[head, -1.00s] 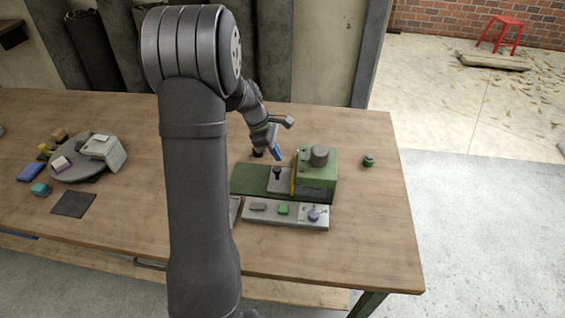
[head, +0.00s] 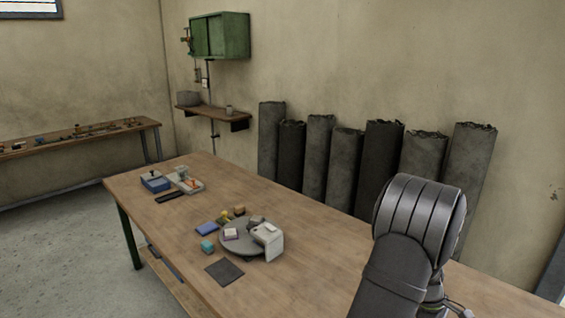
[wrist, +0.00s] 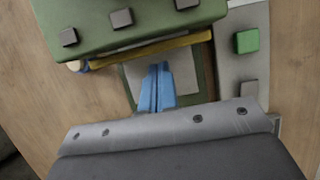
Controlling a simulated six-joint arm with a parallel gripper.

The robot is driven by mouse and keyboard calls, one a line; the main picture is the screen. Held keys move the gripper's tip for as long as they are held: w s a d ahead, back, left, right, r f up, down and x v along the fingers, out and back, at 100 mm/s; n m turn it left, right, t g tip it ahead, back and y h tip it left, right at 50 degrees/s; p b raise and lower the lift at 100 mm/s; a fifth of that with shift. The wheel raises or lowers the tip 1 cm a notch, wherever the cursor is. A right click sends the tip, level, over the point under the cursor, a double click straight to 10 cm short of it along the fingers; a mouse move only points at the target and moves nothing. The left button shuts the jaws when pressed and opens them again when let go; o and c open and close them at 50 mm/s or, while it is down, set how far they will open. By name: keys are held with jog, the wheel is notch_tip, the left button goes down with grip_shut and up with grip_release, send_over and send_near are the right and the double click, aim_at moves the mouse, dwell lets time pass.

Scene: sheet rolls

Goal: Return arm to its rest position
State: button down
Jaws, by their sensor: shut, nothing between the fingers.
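My gripper (wrist: 158,88) shows in the wrist view as two blue fingers pressed together, shut and empty. The fingers point at a light grey plate (wrist: 193,70) on the green machine (wrist: 140,22). The fingers appear to be above the plate; I cannot tell how high.
A strip with a green block (wrist: 246,41) and a grey block (wrist: 248,89) lies beside the machine. On the wooden table (head: 310,225) stand a round grey turntable (head: 237,249), a dark square pad (head: 225,271) and a blue box (head: 155,182). Tall dark rolls (head: 383,160) line the wall.

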jog(key=shift+x, duration=1.3)
